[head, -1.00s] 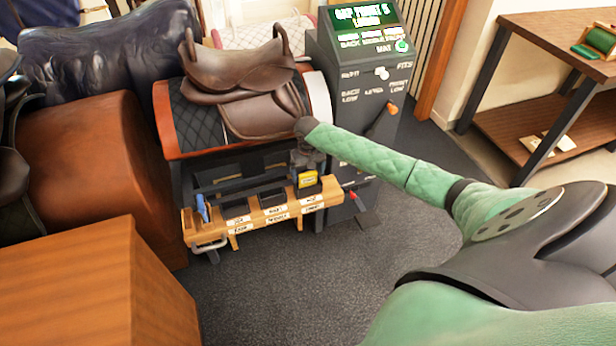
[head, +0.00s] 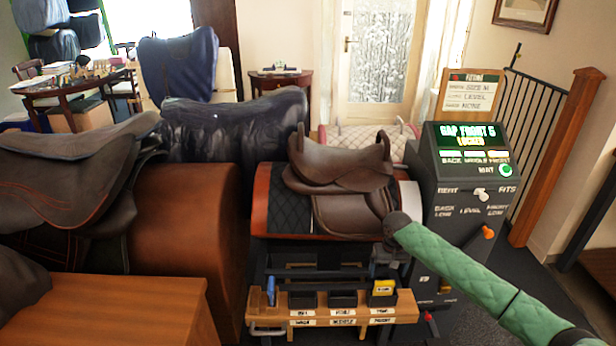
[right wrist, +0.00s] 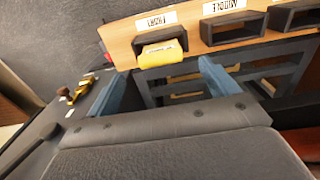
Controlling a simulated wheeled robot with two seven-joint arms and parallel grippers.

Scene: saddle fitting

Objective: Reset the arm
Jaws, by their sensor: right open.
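My right arm, in a green quilted sleeve, comes in from the lower right in the head view. Its gripper (head: 388,262) hangs just above the right end of the wooden rack (head: 270,323), partly hidden by the wrist. In the right wrist view my right gripper (right wrist: 160,88) is open, with two blue fingers apart and nothing between them. A yellow piece (right wrist: 162,53) sits in the rack's end slot beyond the fingers; it also shows in the head view (head: 383,287). My left gripper is not in view.
A brown saddle (head: 340,165) rests on a pad over the stand, close behind my right wrist. The control console (head: 465,190) stands right of it; its screen reads "GAP FRONT 5". A wooden box (head: 130,310) and another saddle (head: 70,180) are at left.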

